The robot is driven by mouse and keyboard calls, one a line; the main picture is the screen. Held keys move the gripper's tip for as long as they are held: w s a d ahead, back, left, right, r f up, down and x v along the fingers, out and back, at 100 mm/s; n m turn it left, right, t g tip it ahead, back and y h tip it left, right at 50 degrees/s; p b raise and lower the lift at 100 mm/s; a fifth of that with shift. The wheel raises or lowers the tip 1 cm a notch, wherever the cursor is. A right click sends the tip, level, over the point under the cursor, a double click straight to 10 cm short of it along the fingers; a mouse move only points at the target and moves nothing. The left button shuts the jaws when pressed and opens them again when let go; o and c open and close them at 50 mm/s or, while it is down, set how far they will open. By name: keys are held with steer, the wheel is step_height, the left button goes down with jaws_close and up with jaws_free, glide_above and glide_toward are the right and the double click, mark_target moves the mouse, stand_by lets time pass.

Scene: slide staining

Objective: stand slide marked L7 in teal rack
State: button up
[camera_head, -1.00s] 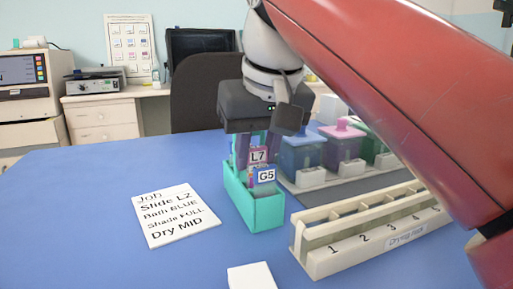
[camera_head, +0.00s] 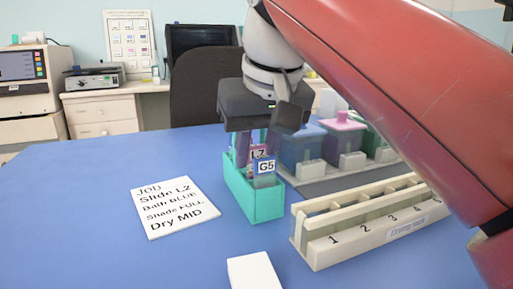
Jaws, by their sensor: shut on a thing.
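The teal rack (camera_head: 256,205) stands on the blue table near the middle of the view. A slide marked G5 (camera_head: 266,167) stands in its near part. The slide marked L7 (camera_head: 257,153) is just behind G5, upright, and its label is partly covered by G5. My gripper (camera_head: 257,148) points down over the far part of the rack and is shut on the L7 slide. The lower part of L7 is hidden by G5 and the rack walls, so I cannot tell whether it touches the bottom.
A cream drying rack (camera_head: 352,240) with numbered places stands to the right. Lidded staining jars (camera_head: 302,148) stand on a grey tray behind it. A job card (camera_head: 174,208) lies to the left and a white block (camera_head: 254,271) in front. The table's left side is clear.

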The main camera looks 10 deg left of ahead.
steer(key=shift+f, duration=0.25)
steer(key=o, duration=1.1)
steer(key=shift+o, duration=0.2)
steer(key=p+v, duration=0.2)
steer(key=v, duration=0.5)
steer(key=shift+r, duration=0.3)
steer(key=shift+s+d+r, duration=0.1)
steer(key=shift+s, duration=0.1)
